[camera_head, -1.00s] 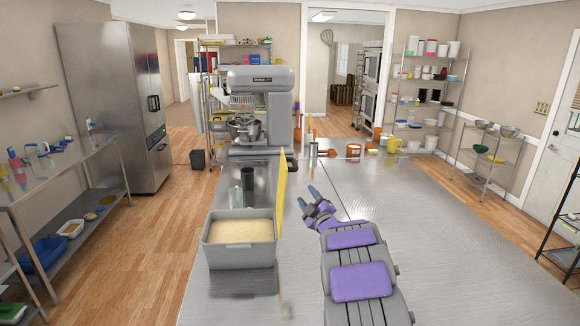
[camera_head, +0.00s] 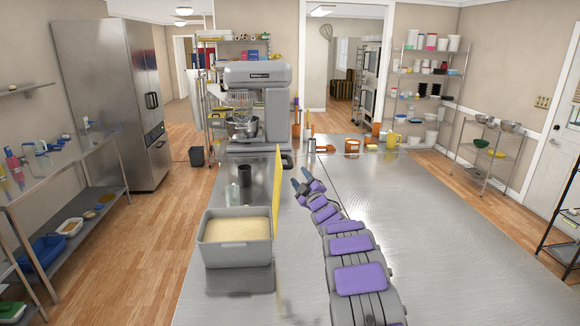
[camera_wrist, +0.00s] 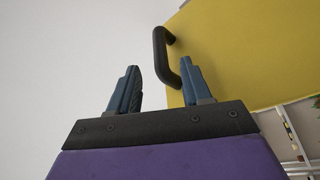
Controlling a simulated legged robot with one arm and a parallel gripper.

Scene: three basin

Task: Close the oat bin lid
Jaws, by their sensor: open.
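The oat bin (camera_head: 238,258) is a grey box full of pale oats, standing on the steel table at left. Its yellow lid (camera_head: 278,190) is upright along the bin's right side, seen nearly edge-on. My gripper (camera_head: 301,179) is open and empty, just right of the lid. In the wrist view, the yellow lid (camera_wrist: 245,50) fills the upper right and carries a black bar handle (camera_wrist: 160,52). The handle appears between and beyond my fingertips (camera_wrist: 158,68), overlapping the right finger's edge. I cannot tell whether they touch.
A large grey mixer (camera_head: 256,105) stands behind the bin. A dark cylinder (camera_head: 245,176) and another container stand between them. Small items and a yellow pitcher (camera_head: 392,141) line the table's far end. The steel table right of my arm is clear.

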